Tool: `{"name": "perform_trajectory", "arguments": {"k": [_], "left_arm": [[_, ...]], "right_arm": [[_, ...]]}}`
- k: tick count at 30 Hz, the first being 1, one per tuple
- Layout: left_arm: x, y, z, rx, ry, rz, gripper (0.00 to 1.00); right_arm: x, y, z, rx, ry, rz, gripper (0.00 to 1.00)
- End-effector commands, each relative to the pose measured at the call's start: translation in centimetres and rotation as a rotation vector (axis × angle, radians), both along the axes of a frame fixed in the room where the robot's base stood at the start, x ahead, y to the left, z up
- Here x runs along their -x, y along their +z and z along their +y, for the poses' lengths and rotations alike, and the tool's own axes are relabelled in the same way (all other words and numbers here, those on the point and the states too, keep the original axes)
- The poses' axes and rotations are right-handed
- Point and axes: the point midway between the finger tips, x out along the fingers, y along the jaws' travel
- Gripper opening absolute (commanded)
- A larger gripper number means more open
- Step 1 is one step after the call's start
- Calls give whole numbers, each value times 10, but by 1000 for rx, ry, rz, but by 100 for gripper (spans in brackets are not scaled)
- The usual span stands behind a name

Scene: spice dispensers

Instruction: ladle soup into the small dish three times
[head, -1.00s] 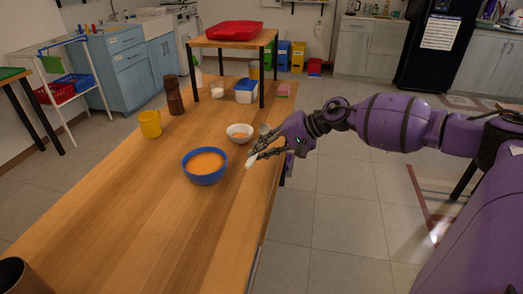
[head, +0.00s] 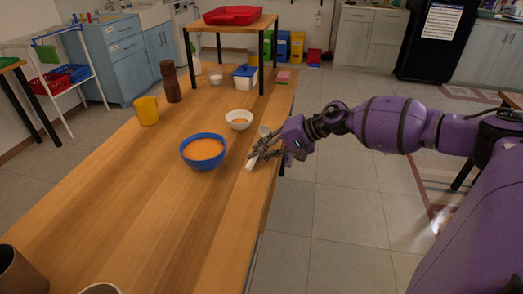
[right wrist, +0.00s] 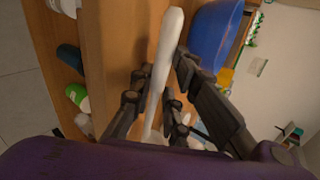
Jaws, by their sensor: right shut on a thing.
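A blue bowl (head: 186,159) of orange soup stands on the wooden table, and its side shows in the right wrist view (right wrist: 212,38). The small white dish (head: 239,124) is behind it to the right, with some orange soup inside. My right gripper (head: 256,154) is shut on a white ladle (head: 251,164), just right of the blue bowl near the table's right edge. The ladle's handle also runs between the fingers (right wrist: 160,82) in the right wrist view. The ladle's head (head: 264,130) is beyond the fingers, near the dish; its contents cannot be made out. My left gripper is out of view.
A yellow cup (head: 147,111) and a brown grinder (head: 171,84) stand on the left of the table (head: 150,210). A raised shelf with a red tray (head: 232,15) is at the back, near a white-and-blue container (head: 245,78).

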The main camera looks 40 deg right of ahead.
Motion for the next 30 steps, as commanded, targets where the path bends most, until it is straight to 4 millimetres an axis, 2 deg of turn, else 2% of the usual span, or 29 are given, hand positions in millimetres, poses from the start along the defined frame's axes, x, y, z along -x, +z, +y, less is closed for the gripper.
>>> {"name": "perform_trajectory", "arguments": {"k": [5,6,11,23,30], "left_arm": [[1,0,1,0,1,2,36],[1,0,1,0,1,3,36],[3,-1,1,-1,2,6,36],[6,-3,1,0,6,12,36],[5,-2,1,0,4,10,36]], "right_arm": [[0,0,0,-1,0,-1,0],[0,0,0,-1,0,-1,18],[0,0,0,0,0,0,37],[3,0,-2,1,-1,3,37],[19,14,-16,2,-1,5,37]]}}
